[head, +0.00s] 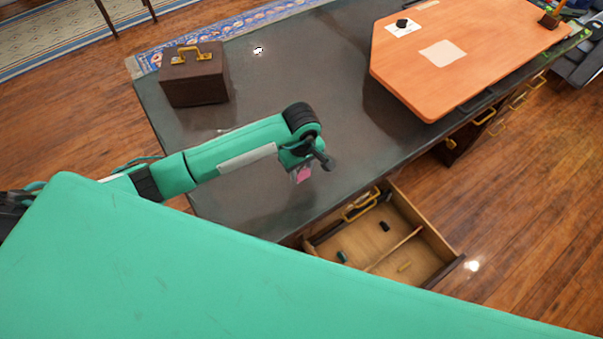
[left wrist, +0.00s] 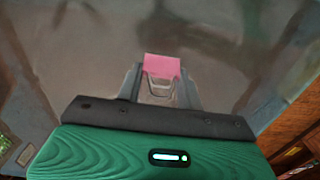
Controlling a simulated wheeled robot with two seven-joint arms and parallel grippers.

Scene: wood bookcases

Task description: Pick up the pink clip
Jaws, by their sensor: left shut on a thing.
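The pink clip (head: 303,174) is in my left gripper (head: 304,168), over the dark desk top near its front edge in the head view. In the left wrist view the pink clip (left wrist: 162,66) sits between the two fingertips (left wrist: 161,75), with its wire loop towards the palm. The left gripper is shut on it. The grey desk surface shows behind it; I cannot tell the exact height of the clip above it. My right gripper is not in view.
An open drawer (head: 408,230) with a few small items juts out below the desk (head: 268,85). A brown box (head: 195,83) with a gold handle stands at the desk's back left. An orange wooden board (head: 470,75) covers the right part. The middle of the desk is mostly clear.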

